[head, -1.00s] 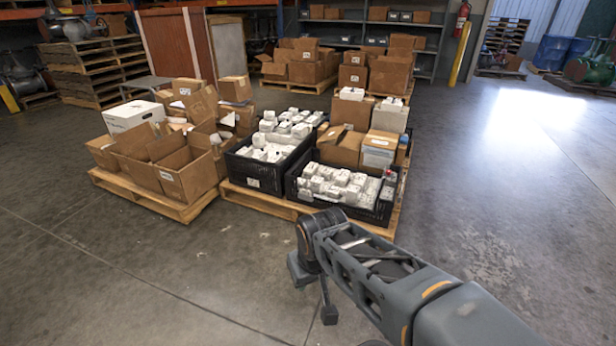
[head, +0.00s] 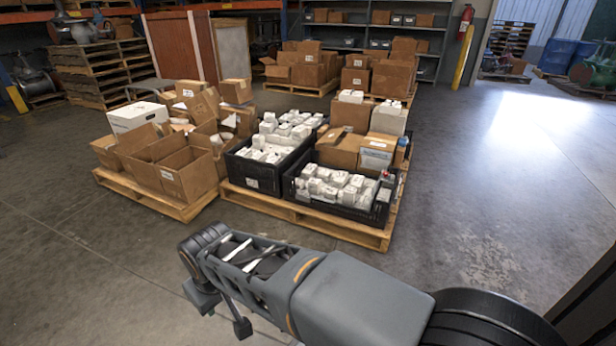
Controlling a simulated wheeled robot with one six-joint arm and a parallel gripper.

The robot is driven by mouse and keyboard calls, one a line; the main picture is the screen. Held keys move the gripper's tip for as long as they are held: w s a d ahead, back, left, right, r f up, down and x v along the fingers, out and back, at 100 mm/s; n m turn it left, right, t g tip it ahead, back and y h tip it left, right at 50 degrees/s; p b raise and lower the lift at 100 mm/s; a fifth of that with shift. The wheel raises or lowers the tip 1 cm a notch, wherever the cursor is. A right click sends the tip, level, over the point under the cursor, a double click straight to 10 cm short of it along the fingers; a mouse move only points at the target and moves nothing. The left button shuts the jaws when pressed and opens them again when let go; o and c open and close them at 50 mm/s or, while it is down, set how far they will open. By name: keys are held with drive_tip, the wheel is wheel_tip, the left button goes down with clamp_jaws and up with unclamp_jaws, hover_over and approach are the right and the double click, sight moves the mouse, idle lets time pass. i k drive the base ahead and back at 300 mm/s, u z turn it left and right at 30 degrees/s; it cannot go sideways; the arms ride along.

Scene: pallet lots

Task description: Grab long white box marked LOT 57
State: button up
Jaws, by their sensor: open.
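Many white boxes are in view, but no LOT 57 marking is readable, so I cannot tell which one is the long box. Small white boxes (head: 335,186) fill the front black crate (head: 335,208), and more white boxes (head: 290,128) fill the crate (head: 252,174) behind it to the left. A larger white carton (head: 137,116) sits on the left pallet. White boxes (head: 388,119) also stand on cartons at the right pallet's back. My gripper (head: 223,314) is open, pointing down over bare floor in front of the pallets, apart from every box.
Open brown cartons (head: 185,172) crowd the left wooden pallet (head: 150,197). The crates stand on the right wooden pallet (head: 350,234). Brown cartons (head: 392,78) and shelving stand behind. A yellow post (head: 461,56) is at the back. The floor (head: 500,190) to the right is clear.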

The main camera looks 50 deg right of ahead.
sight(340, 181)
drive_tip(key=i, duration=3.35)
drive_tip(key=z, duration=3.45)
drive_tip(key=i, duration=0.45)
drive_tip(key=z, duration=0.1)
